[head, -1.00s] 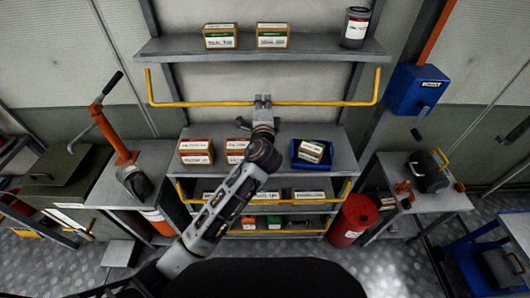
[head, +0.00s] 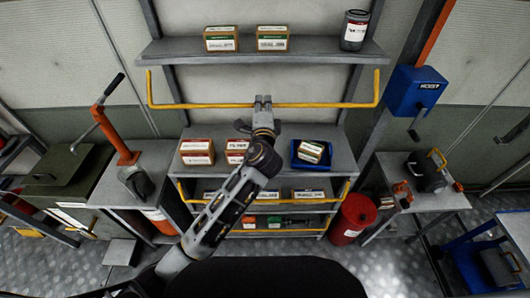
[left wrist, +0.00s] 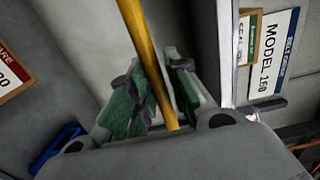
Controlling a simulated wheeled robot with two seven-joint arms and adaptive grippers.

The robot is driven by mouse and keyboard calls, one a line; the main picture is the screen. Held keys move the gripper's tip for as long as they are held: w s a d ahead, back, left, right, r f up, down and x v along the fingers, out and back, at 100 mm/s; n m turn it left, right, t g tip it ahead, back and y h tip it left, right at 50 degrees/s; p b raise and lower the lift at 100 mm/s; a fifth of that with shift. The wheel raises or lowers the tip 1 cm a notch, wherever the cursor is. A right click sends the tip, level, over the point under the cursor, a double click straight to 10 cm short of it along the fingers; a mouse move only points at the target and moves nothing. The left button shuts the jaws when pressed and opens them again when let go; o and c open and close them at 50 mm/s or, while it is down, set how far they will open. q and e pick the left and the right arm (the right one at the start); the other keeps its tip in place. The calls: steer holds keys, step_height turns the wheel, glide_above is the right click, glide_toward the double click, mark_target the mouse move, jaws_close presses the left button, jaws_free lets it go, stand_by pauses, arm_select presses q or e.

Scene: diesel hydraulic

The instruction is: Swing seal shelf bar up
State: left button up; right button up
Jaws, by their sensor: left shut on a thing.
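The yellow bar (head: 200,105) runs across the front of the rack below the top shelf (head: 190,48). Its ends bend up at both sides near the shelf's ends. My left gripper (head: 263,102) is shut on the bar near its middle. In the left wrist view the bar (left wrist: 147,55) passes between the green finger pads of the left gripper (left wrist: 158,102). My right gripper is not in view.
The middle shelf below holds brown boxes (head: 197,152) and a blue bin (head: 312,155). A second yellow bar (head: 342,195) fronts the lower shelves. A blue hoist box (head: 417,91) is at right. An orange hand lever (head: 118,140) stands at left, a red can (head: 353,218) at lower right.

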arm_select(q)
steer(key=shift+o, duration=0.6)
steer(key=shift+s+r+p, duration=0.6)
steer(key=shift+s+r, duration=0.05)
steer(key=shift+r, duration=0.35)
steer(key=shift+s+r, duration=0.15)
steer(key=shift+s, duration=0.05)
steer(key=shift+c, duration=1.1)
steer(key=shift+s+r+p, duration=0.2)
steer(key=shift+s+r, duration=0.2)
steer(key=shift+r, duration=0.4)
steer(key=shift+s+r+p, duration=0.15)
steer(key=shift+s+r, duration=0.25)
steer(key=shift+r, duration=0.4)
steer(key=shift+r, duration=0.1)
